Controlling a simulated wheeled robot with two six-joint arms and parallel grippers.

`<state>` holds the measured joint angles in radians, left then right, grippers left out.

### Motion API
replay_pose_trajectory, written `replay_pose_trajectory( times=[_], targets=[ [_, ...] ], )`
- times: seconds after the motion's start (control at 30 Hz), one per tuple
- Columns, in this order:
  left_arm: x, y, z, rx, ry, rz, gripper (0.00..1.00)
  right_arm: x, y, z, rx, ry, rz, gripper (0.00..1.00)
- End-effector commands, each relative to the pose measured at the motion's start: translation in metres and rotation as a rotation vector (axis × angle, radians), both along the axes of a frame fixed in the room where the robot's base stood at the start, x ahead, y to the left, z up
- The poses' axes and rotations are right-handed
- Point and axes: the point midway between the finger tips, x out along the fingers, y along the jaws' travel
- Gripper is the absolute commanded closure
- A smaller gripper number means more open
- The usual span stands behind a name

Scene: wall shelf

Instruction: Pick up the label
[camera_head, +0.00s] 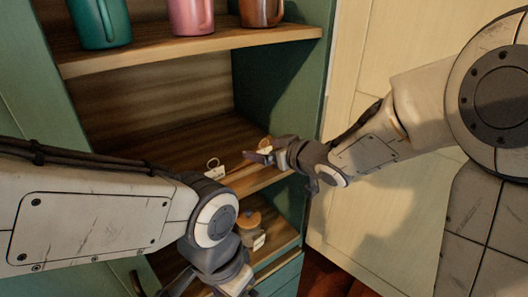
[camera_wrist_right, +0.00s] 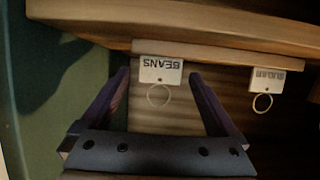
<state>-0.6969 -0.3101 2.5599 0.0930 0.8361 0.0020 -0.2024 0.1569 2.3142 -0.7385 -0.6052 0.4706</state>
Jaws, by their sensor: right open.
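A white label reading BEANS (camera_wrist_right: 161,70), with a pale ring, hangs at a shelf edge in the right wrist view, its text upside down. A second white label, apparently SUGAR (camera_wrist_right: 268,82), hangs to its right. My right gripper (camera_wrist_right: 158,80) is open, its two dark fingers on either side of the BEANS label with nothing gripped. In the head view my right gripper (camera_head: 258,157) is at the middle shelf's front edge, mostly hiding that label. A ringed label (camera_head: 214,173) shows to its left. My left gripper (camera_head: 192,284) is low, partly cut off; its jaws are unclear.
The green cabinet's top shelf (camera_head: 180,47) holds a teal mug (camera_head: 100,22), a pink mug (camera_head: 191,16) and a brown mug (camera_head: 261,10). The middle shelf (camera_head: 200,140) looks largely bare. A round-topped item (camera_head: 248,219) and another white label (camera_head: 259,241) show lower down.

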Motion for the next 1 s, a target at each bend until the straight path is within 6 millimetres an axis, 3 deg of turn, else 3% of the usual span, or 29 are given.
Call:
replay_pose_trajectory(
  times=[0.3,0.37,0.53,0.57,0.83,1.0],
  targets=[
    [0.000,0.000,0.000,0.000,0.000,0.000,0.07,0.006,0.003,-0.003,0.000,-0.001,-0.002,0.05],
    [0.000,0.000,0.000,0.000,0.000,0.000,0.07,0.006,0.003,-0.003,0.000,-0.001,-0.002,0.24],
    [0.000,0.000,0.000,0.000,0.000,0.000,0.07,0.006,0.003,-0.003,-0.001,0.000,-0.002,0.89],
    [0.000,0.000,0.000,0.000,0.000,0.000,0.07,0.006,0.003,-0.003,-0.001,0.000,-0.002,0.93],
    [0.000,0.000,0.001,0.000,0.000,0.000,0.07,0.006,0.003,-0.002,-0.001,-0.002,-0.001,0.93],
    [0.000,0.000,0.005,0.000,0.000,0.000,0.07,0.006,0.003,0.019,0.001,-0.006,-0.001,0.93]
  ],
)
